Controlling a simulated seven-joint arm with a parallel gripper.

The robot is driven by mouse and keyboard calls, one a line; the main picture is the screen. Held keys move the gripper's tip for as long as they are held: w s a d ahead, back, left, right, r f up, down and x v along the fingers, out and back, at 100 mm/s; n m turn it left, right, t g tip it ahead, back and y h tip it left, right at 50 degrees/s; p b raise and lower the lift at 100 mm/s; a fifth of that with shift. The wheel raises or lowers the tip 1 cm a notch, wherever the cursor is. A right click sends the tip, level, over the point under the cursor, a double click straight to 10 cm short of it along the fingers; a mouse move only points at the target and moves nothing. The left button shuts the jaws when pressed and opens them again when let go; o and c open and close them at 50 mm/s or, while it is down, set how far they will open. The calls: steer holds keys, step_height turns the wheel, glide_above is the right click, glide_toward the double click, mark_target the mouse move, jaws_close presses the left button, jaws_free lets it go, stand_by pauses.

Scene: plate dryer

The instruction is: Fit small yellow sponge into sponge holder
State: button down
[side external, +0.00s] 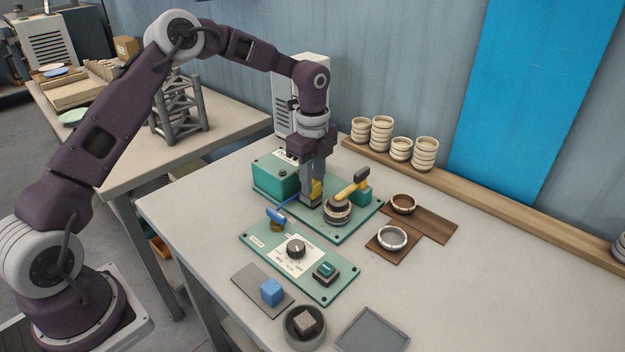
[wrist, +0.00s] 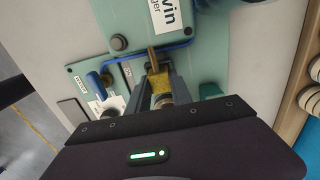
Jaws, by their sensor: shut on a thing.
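My gripper (side external: 312,200) points down over the rear part of a green base plate, beside a teal box. It is shut on the small yellow sponge (side external: 317,187), part of which shows past the fingers. In the wrist view the yellow sponge (wrist: 159,83) sits between the two fingertips, close to a thin brown upright piece (wrist: 152,56). I cannot tell whether the sponge touches the plate. I cannot tell for sure which thing is the sponge holder.
A yellow-handled lever (side external: 352,188) on a round base stands just right of my gripper. A blue-handled lever (side external: 277,216) is at its left. In front are a knob panel (side external: 296,250), a blue block (side external: 271,291) and a round bowl (side external: 290,335). Stacked cups (side external: 382,133) line the back.

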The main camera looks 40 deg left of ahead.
steer(key=shift+f, duration=0.15)
steer(key=shift+f, duration=0.15)
steer(key=c, duration=1.1)
jaws_free()
steer(key=shift+c, duration=0.2)
